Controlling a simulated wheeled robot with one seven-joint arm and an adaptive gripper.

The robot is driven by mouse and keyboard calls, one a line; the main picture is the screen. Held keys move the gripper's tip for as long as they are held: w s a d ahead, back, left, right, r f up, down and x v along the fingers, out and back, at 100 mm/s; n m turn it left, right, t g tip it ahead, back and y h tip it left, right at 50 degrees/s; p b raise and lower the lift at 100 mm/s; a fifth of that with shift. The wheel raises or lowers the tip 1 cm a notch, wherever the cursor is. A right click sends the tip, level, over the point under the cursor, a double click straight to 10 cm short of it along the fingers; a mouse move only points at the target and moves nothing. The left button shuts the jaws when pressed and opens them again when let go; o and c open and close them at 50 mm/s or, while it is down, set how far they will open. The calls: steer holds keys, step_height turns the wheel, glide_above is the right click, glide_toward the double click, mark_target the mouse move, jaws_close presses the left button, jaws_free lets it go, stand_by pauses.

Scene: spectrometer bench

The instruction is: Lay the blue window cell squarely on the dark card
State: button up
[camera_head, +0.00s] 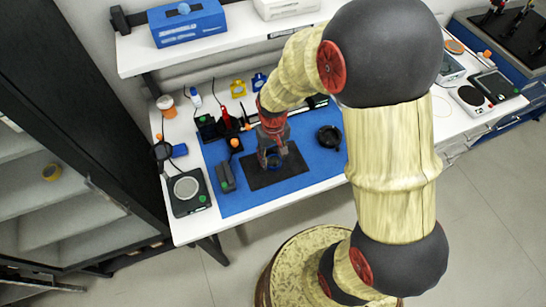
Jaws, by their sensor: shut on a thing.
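The dark card (264,180) lies on the blue mat (235,203) at the middle of the bench. My gripper (274,158) points down over the card and is shut on the blue window cell (273,162). Only a small dark blue, ring-like part of the cell shows between the fingers; the rest is hidden by them. The cell is over the upper middle part of the card. I cannot tell whether it touches the card or is held just above it.
A round black holder (328,138) stands right of the card, and a slim black device (226,177) left of it. A scale (187,191) sits at the bench's left end. Black instruments with orange knobs (235,143) stand behind-left. The mat's front strip is clear.

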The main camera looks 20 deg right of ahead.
steer(key=shift+r, duration=0.1)
steer(key=o, duration=1.2)
step_height(320, 180, up, 12)
steer(key=p, duration=0.3)
step_height(320, 180, up, 12)
steer(key=t, duration=0.3)
glide_above(273, 160)
steer(key=s, duration=0.6)
steer(key=s+r+t, duration=0.1)
steer(key=s+r, duration=0.3)
steer(key=s, duration=0.1)
steer(key=s+r+t, duration=0.1)
steer(key=s+r, duration=0.1)
steer(key=s, duration=0.1)
steer(key=shift+s+r+t, duration=0.25)
steer(key=shift+r+t, duration=0.05)
steer(key=shift+r, duration=0.05)
